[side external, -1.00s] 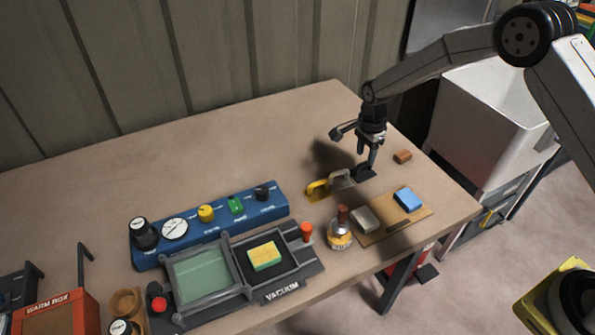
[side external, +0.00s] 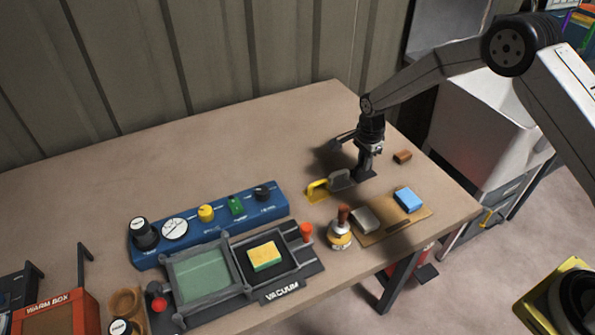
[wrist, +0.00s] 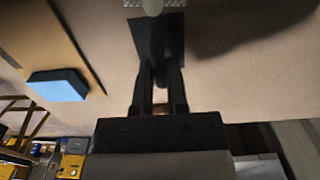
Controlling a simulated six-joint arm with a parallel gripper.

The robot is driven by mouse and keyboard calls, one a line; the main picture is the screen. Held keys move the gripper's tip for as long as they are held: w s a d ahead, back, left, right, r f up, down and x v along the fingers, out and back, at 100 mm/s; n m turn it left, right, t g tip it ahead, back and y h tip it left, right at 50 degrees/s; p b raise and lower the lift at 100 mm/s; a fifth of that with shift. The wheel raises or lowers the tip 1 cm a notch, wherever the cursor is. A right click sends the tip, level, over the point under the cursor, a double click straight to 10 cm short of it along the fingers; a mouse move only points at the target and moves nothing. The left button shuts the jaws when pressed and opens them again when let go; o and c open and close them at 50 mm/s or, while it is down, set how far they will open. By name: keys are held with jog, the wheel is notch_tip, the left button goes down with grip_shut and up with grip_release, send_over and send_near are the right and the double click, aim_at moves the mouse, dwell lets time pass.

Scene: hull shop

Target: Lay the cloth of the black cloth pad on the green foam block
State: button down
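The black cloth pad (side external: 366,175) is a dark flat plate with an upright grip. It lies on the bench right of a grey pad, and it fills the upper middle of the wrist view (wrist: 140,40). My gripper (side external: 363,167) is down at it, with its fingers (wrist: 159,72) on either side of the grip; whether they press on it cannot be told. The foam block (side external: 264,254) has a yellow top and greenish lower sides. It sits in the dark right-hand tray of the vacuum unit, far left of my gripper.
A yellow pad (side external: 317,190) and the grey pad (side external: 341,180) stand close left of my gripper. A board (side external: 385,232) bears a grey block (side external: 364,219) and a blue block (side external: 408,200). A bottle (side external: 341,236) stands between board and vacuum unit (side external: 281,293). The back bench is clear.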

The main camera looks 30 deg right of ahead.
jog(key=shift+r, duration=0.1)
jog(key=shift+r, duration=3.45)
jog(key=shift+a, duration=0.1)
jog(key=s+a, duration=0.4)
jog(key=a, duration=0.7)
jog(key=s+a+r, duration=0.1)
jog(key=s+a, duration=0.3)
jog(key=a, duration=0.7)
jog(key=s+a+r, duration=0.1)
jog(key=s+a, duration=0.4)
jog(key=a, duration=0.6)
jog(key=shift+a+r+m, duration=0.25)
jog(key=shift+a+m, duration=0.05)
jog(key=shift+f, duration=0.15)
jog(key=shift+f, duration=2.2)
